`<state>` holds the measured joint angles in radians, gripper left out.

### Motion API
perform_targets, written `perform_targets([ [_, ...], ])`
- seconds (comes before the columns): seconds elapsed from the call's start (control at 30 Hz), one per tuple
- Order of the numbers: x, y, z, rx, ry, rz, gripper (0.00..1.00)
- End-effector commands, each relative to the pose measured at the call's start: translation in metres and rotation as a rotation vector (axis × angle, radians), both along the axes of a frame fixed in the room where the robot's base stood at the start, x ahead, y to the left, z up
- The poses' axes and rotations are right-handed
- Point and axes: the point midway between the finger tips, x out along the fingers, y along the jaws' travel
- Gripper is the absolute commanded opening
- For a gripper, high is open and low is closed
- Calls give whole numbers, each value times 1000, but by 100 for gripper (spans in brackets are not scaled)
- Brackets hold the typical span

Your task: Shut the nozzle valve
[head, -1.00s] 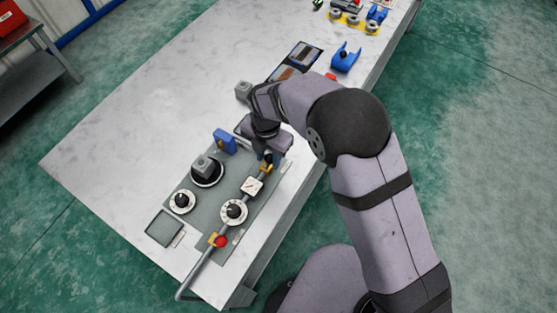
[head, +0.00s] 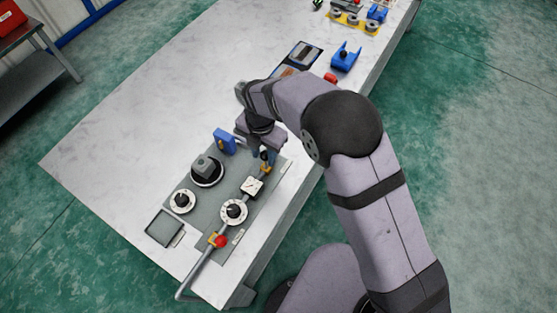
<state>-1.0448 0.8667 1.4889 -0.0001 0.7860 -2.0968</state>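A grey panel (head: 205,228) on the table carries a pipe (head: 199,275) with two yellow valve bodies. The near valve (head: 220,241) has a red knob. The far valve (head: 266,169) has a dark handle and sits beneath my gripper, partly hidden by it. The labels are too small to read, so I cannot tell which is the nozzle valve. My gripper (head: 262,155) points down at the far valve's handle. Its fingers are small and mostly hidden; I cannot tell whether they touch the handle or how far apart they are.
On the panel are a square gauge (head: 252,187), two white dials (head: 234,212) (head: 182,201), a grey block on a round base (head: 207,169) and a blue part (head: 225,141). A blue bracket (head: 346,57) stands farther back. The table's left side is clear.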

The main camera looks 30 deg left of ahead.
Motion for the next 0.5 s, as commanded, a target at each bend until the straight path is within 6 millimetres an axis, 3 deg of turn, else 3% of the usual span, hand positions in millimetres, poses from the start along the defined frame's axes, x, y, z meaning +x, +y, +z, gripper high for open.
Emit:
perform_targets([
  [0.5,0,18,-5,-1,0,0,33],
])
